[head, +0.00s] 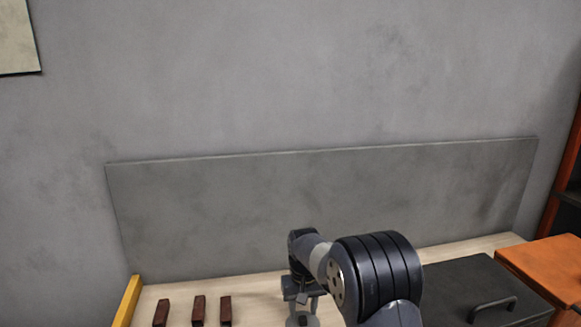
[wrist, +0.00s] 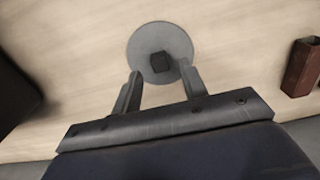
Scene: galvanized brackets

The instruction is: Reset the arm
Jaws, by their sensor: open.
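My gripper (head: 301,297) is at the end of my arm, low over the wooden worktop (head: 256,299), pointing down. In the wrist view my gripper (wrist: 160,90) has its two fingers apart with nothing between them. A grey disc with a dark block at its centre (wrist: 160,40) lies just beyond the fingertips. I cannot tell from these views how high the fingers are above the disc.
Several dark red-brown blocks (head: 198,310) stand to the left, beside a yellow edge strip (head: 128,302). A black case with a handle (head: 470,290) and an orange box (head: 545,265) are on the right. A grey panel (head: 320,205) stands behind the worktop.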

